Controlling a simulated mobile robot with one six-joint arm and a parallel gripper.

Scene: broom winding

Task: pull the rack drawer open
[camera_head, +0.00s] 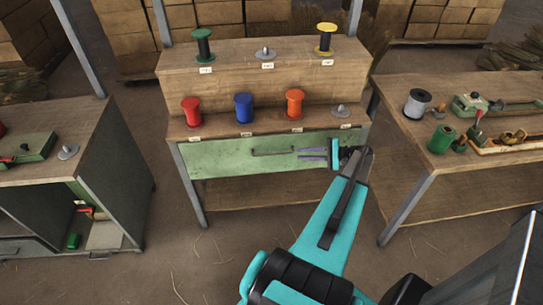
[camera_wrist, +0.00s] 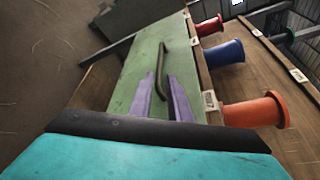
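The rack drawer has a green front (camera_head: 225,158) below the lower wooden shelf and looks flush with the rack. It also shows in the wrist view (camera_wrist: 133,80). Its dark bar handle (camera_head: 270,152) sits mid-front and appears in the wrist view (camera_wrist: 163,58). My gripper (camera_head: 299,154) is just right of the handle in the head view, with two purple fingers spread apart and pointing toward it. In the wrist view the gripper (camera_wrist: 161,77) has the handle's near end showing between its fingers. I cannot tell whether they touch it.
Red (camera_head: 192,111), blue (camera_head: 244,107) and orange (camera_head: 295,104) spools stand on the shelf above the drawer. Green (camera_head: 203,46) and yellow (camera_head: 325,39) spools stand on the upper shelf. A side table (camera_head: 400,115) is at right, a cabinet (camera_head: 105,160) at left. Floor before the drawer is clear.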

